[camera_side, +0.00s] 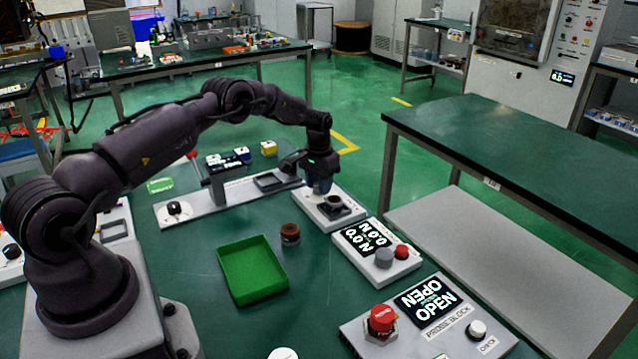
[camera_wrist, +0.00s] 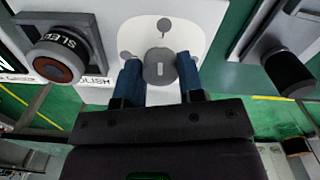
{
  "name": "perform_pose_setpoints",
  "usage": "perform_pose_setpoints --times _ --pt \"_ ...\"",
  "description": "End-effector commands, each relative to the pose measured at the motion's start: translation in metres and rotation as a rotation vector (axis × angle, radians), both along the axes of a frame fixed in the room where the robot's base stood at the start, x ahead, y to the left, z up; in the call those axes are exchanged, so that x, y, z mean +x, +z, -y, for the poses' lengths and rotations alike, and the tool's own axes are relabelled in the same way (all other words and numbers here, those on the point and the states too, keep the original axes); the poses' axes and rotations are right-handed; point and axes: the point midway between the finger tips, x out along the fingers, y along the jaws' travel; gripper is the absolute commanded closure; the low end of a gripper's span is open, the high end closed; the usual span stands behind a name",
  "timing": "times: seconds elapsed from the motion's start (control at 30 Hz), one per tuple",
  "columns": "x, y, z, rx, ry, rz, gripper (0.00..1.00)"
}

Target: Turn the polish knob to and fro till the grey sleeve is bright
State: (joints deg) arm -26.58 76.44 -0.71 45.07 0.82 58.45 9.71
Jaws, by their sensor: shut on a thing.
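The polish knob (camera_wrist: 160,66) is a grey round knob with a pale mark, on a white plate in the wrist view. My gripper (camera_wrist: 158,72) has its blue fingers shut on it, one on each side. In the side view my gripper (camera_side: 320,190) points down at the polisher block (camera_side: 320,214) and hides the knob. The sleeve holder (camera_wrist: 75,40) sits left of the knob in the wrist view, with partly readable lettering. A dark ring with a brown round face (camera_wrist: 58,68) sits in it; I cannot tell how bright the sleeve is.
A green tray (camera_side: 250,283) and a small brown cylinder (camera_side: 290,233) stand on the green table. A block with a numeric display (camera_side: 365,238) and a probe block reading OPEN (camera_side: 425,303) lie nearer. A long grey fixture (camera_side: 215,200) stands left of my gripper.

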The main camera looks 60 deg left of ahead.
Motion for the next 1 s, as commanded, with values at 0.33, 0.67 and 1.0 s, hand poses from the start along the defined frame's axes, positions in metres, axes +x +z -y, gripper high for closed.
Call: perform_pose_setpoints --times 0.33,0.67,1.0 --pt "-0.0002 0.0011 0.0005 -0.003 -0.084 -0.002 0.88" --pt "-0.0002 0.0011 0.0005 -0.003 -0.089 -0.002 0.88" --pt "-0.0002 0.0006 0.0002 -0.001 -0.088 -0.002 0.39"
